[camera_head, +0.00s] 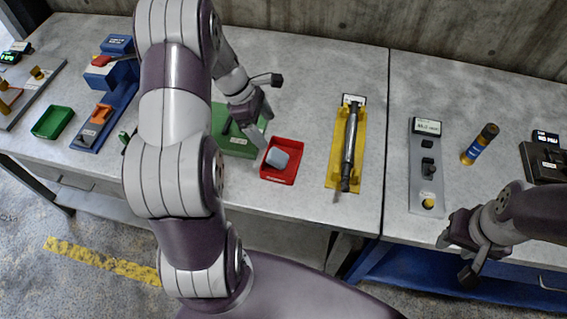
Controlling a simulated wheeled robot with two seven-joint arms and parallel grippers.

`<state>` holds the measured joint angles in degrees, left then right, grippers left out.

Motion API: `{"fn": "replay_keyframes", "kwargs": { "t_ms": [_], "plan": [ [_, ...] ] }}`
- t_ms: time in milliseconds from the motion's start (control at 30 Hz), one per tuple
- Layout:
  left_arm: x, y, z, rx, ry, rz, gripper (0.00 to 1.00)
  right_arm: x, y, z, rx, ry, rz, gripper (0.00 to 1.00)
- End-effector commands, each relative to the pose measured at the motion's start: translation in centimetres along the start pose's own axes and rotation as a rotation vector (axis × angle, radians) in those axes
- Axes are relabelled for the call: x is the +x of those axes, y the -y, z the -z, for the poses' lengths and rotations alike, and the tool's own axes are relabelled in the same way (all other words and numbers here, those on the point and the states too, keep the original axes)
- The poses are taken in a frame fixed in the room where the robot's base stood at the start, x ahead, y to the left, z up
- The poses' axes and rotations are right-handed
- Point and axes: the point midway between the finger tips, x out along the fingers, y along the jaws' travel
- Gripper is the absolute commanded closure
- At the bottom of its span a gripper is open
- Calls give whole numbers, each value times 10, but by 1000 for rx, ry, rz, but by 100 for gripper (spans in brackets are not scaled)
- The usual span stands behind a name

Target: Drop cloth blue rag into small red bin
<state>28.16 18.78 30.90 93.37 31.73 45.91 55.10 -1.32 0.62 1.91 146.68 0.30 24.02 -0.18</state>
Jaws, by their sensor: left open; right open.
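The small red bin (291,173) sits near the front edge of the grey table, right of my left arm. The blue-grey rag (277,158) lies inside the red bin, towards its left side. My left gripper (264,110) is open and empty, above and to the left of the bin, apart from the rag. One of its fingers points right over the table and the other points down towards the bin. My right gripper (456,258) is open and empty in front of the table's front edge at the lower right.
A green tray (237,146) lies left of the red bin, partly hidden by my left arm. A yellow fixture (339,150) with a metal tool stands to the right. A grey panel (423,185) and a blue-orange cylinder (479,144) stand further right. A small green bin (52,122) is far left.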

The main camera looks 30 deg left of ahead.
Motion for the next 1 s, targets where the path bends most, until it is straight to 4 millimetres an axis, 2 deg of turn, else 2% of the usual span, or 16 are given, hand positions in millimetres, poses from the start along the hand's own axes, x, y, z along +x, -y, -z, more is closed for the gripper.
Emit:
{"fn": "replay_keyframes", "kwargs": {
  "t_ms": [133, 200, 300, 833, 933, 1000],
  "plan": [
    [-35, 0, 1, 1, -2, -3, 14, 7, 0, -1, 0, 0, 0, 57],
    [-48, 0, 0, -1, 0, -1, 14, 3, 0, 0, 0, 0, 0, 57],
    [-58, 0, 0, -1, -1, 0, 14, 3, 0, 0, 0, 0, 0, 57],
    [-60, 0, 0, 5, 0, 1, 14, 3, 0, 0, 0, 0, 0, 57],
    [-59, -4, 5, 118, -25, -18, 14, 3, 0, 0, 0, 0, 0, 57],
    [-49, 10, 19, 307, -87, 2, 14, 3, 0, 0, 0, 0, 0, 57]
  ]
}}
